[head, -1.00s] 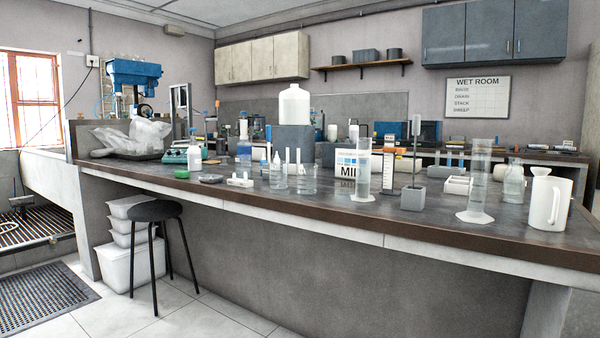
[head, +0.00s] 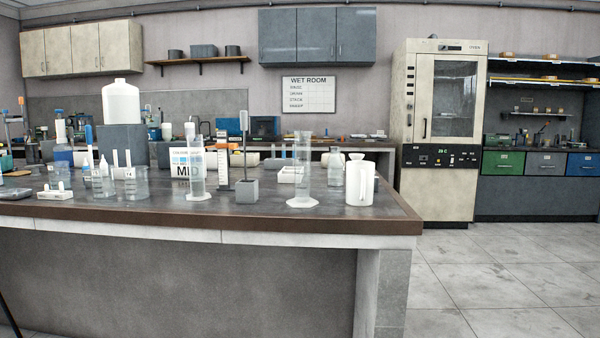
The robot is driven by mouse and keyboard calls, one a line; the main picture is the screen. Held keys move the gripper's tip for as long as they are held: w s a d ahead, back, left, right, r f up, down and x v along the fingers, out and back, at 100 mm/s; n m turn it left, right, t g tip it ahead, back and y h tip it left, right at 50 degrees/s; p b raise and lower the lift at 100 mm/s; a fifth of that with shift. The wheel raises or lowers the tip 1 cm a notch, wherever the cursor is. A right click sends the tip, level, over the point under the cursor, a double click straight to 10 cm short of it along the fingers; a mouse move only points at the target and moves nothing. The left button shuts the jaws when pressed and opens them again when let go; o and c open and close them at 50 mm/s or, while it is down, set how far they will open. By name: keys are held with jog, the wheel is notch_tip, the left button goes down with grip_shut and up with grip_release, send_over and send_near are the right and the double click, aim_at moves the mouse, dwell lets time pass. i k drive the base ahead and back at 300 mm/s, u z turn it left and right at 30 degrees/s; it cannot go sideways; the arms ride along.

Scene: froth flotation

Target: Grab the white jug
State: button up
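The white jug (head: 359,182) stands upright on the bench top (head: 235,212), near its right end and front edge. Its handle shows as a narrow strip on its right side. A pale, funnel-like top shows at its mouth. A clear measuring cylinder (head: 304,168) on a white foot stands just left of the jug. My gripper is not in the head view.
A grey block with an upright rod (head: 247,189), another measuring cylinder (head: 195,170) and several beakers stand further left. A large white bottle (head: 121,103) sits on a grey block. An oven cabinet (head: 438,130) stands behind on the right. The tiled floor (head: 500,270) right of the bench is clear.

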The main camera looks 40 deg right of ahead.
aim_at(359, 174)
jog(key=z, duration=0.7)
jog(key=k, duration=0.15)
jog(key=u, duration=1.2)
jog(key=i, duration=2)
jog(key=z, duration=3.15)
